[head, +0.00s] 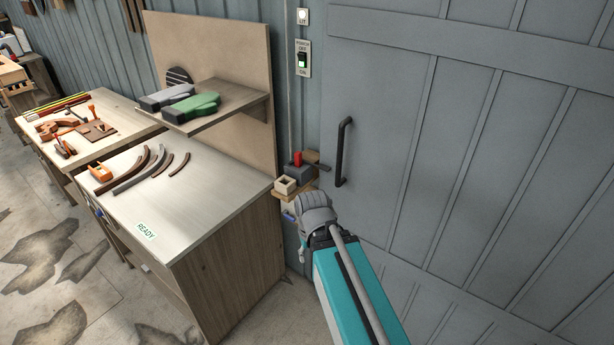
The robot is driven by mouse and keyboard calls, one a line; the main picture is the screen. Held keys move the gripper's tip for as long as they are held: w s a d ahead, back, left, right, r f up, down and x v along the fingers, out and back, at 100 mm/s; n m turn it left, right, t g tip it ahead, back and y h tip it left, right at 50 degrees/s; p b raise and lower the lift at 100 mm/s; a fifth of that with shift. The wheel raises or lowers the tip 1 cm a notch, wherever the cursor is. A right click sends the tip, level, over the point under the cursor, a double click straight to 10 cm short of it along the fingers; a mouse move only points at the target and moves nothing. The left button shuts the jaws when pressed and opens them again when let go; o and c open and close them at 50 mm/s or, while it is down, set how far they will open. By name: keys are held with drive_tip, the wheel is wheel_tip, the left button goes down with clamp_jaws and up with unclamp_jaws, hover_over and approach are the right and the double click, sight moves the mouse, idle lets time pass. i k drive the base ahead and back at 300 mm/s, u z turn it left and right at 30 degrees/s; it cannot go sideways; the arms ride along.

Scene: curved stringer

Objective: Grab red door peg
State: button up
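The red door peg (298,159) stands upright in a dark grey block (300,173) on a small wooden wall shelf (309,185), beside the grey door (400,130). My arm reaches up from the bottom of the head view, with its grey wrist (316,208) just below and to the right of the shelf. The peg is clear of my arm in this view. My gripper's fingers cannot be made out; they seem hidden by the wrist or merged with the dark shapes near the shelf.
A cream square holder (286,185) sits left of the peg's block. A black door handle (343,152) is to the right. A workbench (190,200) with curved strips and a READY label stands left.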

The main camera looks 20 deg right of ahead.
sight(298, 156)
drive_tip(key=k, duration=0.9)
drive_tip(key=z, duration=0.45)
drive_tip(key=i, duration=1.5)
